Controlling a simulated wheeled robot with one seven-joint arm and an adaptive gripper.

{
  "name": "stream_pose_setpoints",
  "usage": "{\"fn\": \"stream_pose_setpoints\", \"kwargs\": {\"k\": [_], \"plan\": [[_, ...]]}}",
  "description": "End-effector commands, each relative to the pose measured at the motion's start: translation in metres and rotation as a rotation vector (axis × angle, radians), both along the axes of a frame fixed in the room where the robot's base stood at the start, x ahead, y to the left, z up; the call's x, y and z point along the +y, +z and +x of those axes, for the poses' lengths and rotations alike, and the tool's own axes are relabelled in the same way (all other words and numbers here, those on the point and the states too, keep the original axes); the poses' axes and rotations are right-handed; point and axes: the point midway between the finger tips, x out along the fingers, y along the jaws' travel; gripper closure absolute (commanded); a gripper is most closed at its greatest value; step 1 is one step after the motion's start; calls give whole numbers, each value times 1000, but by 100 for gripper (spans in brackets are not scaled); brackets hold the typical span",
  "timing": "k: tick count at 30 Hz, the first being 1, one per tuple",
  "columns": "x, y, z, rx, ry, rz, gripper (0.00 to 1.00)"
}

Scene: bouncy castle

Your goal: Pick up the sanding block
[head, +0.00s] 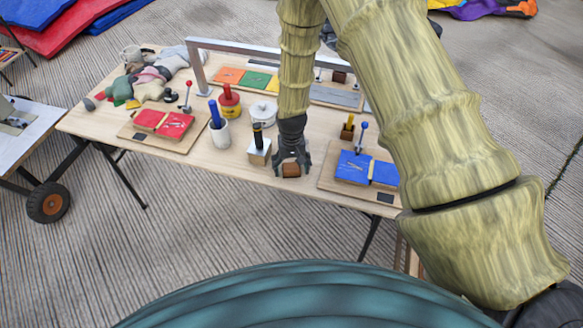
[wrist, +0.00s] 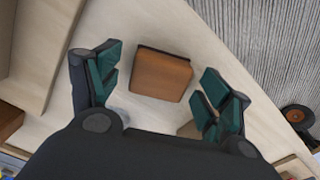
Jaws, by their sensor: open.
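The sanding block appears to be the small brown-orange block (head: 291,171) near the table's front edge. It also shows in the wrist view (wrist: 161,74), lying on the bare tabletop with a darker edge along its top. My gripper (head: 292,164) points down over the block with its jaws open. In the wrist view my gripper (wrist: 160,82) has one finger on each side of the block, with clear gaps between. The block sits a little ahead of the middle of the jaws. Nothing is held.
The wooden table (head: 230,160) is crowded. A block with a black handle (head: 259,150) stands just left of my gripper. A board (head: 330,183) with blue pads lies close on the right. A metal frame (head: 235,46) spans the back.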

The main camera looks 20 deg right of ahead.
Motion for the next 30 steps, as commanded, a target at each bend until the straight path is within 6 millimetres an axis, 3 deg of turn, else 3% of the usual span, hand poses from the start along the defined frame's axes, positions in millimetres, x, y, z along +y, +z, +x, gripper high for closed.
{"fn": "stream_pose_setpoints", "kwargs": {"k": [11, 19, 21, 30], "plan": [[0, -5, 0, 1, 0, 0, 23], [0, -5, -1, 1, 0, 0, 72], [0, -5, 0, 1, 0, 0, 76], [0, -3, 0, 0, 0, 0, 76]]}}
